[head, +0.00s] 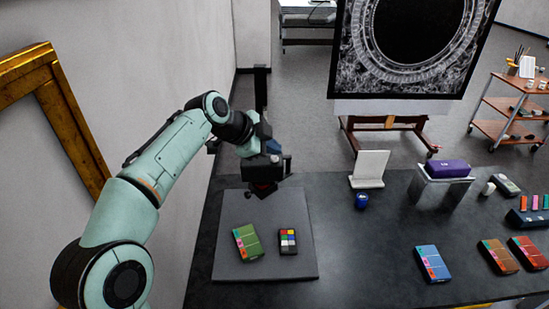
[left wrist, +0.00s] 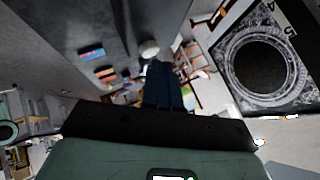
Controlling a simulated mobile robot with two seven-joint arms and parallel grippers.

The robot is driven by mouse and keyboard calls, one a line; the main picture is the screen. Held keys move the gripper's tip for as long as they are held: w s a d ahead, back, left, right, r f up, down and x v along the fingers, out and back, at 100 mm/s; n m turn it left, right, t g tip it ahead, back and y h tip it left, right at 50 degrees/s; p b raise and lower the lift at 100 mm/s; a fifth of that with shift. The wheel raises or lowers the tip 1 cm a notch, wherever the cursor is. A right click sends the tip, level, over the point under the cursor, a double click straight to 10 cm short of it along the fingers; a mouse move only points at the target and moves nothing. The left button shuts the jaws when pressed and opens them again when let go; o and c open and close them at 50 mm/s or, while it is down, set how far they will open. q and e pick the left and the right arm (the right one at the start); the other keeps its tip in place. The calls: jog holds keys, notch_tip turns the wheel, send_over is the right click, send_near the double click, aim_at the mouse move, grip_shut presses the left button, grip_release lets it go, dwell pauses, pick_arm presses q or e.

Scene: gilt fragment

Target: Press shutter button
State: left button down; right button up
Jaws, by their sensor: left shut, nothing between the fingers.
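A dark camera (head: 260,172) is mounted on a black upright column (head: 261,88), pointing down over a grey board (head: 228,262). My left gripper (head: 273,147) is at the camera's top, with its dark blue fingers shut and empty. In the left wrist view the shut fingers (left wrist: 165,84) point away from the wrist. The shutter button cannot be made out, and I cannot tell whether the fingers touch the camera. My right gripper is out of view.
A green box (head: 247,243) and a colour chart (head: 288,241) lie on the board. To the right stand a white stand (head: 370,168), a blue jar (head: 362,200), a purple case (head: 447,168) and several coloured boxes. A gilt frame (head: 72,130) is at left.

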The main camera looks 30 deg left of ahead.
pick_arm(q)
jog(key=shift+s, duration=0.1)
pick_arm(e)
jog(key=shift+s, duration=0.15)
pick_arm(q)
jog(key=shift+f, duration=0.1)
jog(key=shift+f, duration=0.35)
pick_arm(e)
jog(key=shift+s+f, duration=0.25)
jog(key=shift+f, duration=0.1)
pick_arm(q)
jog(key=shift+r, duration=0.15)
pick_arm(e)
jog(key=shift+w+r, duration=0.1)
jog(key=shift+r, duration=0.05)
pick_arm(q)
jog(key=shift+r, duration=0.65)
jog(key=shift+w+p, duration=0.2)
jog(key=shift+p, duration=0.1)
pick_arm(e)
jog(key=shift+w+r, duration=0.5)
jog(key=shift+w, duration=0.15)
pick_arm(q)
jog(key=shift+s, duration=0.1)
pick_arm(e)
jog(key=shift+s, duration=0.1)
